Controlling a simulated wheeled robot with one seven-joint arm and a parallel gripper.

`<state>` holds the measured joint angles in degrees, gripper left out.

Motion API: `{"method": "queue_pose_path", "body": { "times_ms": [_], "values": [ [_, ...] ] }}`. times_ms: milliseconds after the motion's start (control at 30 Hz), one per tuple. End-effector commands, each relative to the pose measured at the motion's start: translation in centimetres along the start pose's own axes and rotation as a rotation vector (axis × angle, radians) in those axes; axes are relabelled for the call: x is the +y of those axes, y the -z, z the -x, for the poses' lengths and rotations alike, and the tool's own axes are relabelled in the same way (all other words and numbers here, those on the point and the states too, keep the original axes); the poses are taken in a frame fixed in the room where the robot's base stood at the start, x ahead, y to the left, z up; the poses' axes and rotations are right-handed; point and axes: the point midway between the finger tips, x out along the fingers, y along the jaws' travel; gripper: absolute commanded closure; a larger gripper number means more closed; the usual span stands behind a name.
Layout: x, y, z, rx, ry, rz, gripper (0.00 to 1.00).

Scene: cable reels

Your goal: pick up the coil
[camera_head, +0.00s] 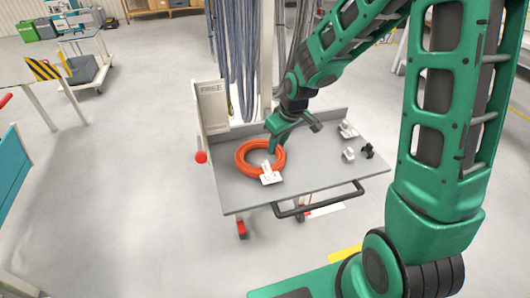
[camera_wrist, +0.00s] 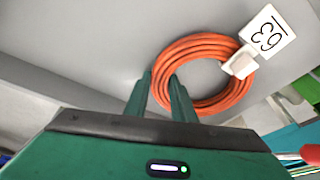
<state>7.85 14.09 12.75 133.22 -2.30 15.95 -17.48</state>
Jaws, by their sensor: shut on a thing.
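The orange coil (camera_head: 243,165) lies on the left part of a grey cart top, with a white tag at its front. In the wrist view the coil (camera_wrist: 235,100) shows as a ring of several cable turns, with a white clip and a tag marked 63 (camera_wrist: 267,33) at its upper right. My gripper (camera_head: 274,148) reaches down onto the far right side of the coil. In the wrist view my gripper (camera_wrist: 161,84) has one finger outside the ring and one inside it, closed on the cable turns between them. I cannot tell whether the coil is clear of the top.
The grey cart top (camera_head: 320,185) has raised walls at the back and left and a black handle (camera_head: 318,200) in front. Small white and black parts (camera_head: 348,154) lie on its right side. Blue-grey cables (camera_head: 236,55) hang behind. Open floor lies to the left.

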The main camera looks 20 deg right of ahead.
Motion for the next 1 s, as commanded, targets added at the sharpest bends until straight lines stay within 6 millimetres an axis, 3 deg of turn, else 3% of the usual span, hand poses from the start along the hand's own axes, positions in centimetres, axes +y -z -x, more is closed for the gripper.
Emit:
{"method": "queue_pose_path", "body": {
  "times_ms": [167,600,1000],
  "values": [
    [0.1,0.5,1.3,0.004,-0.002,0.0,1.0],
    [0.0,2.7,8.4,0.004,-0.001,0.0,1.0],
    [0.0,3.0,9.6,0.001,0.0,0.0,1.0]
  ]
}}
